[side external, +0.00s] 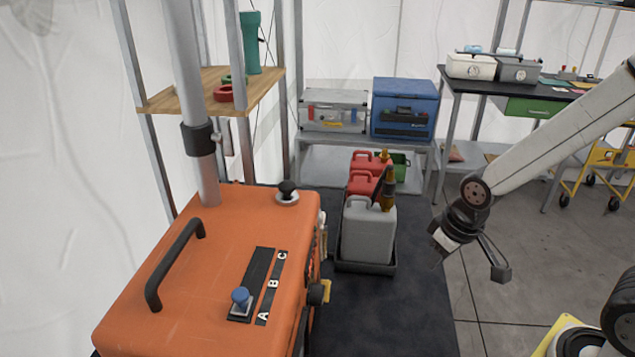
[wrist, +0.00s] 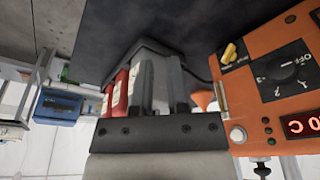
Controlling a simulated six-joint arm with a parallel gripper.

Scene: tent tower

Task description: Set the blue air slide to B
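The blue air slide (side external: 240,297) is a small blue knob on a light base on top of the orange machine (side external: 205,255). It sits at the near end of a dark slot, beside the letter A on the strip (side external: 271,287) lettered A, B, C. B and C lie farther up the strip. My gripper (side external: 468,264) hangs well to the right of the machine, clear of the slide, with its fingers apart and nothing seen between them.
A black handle (side external: 175,262), a pole (side external: 205,165) and a black-topped knob (side external: 287,190) stand on the machine. Its front has a yellow knob (wrist: 230,52) and a rotary dial (wrist: 285,75). A grey jug (side external: 368,235) stands between machine and gripper.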

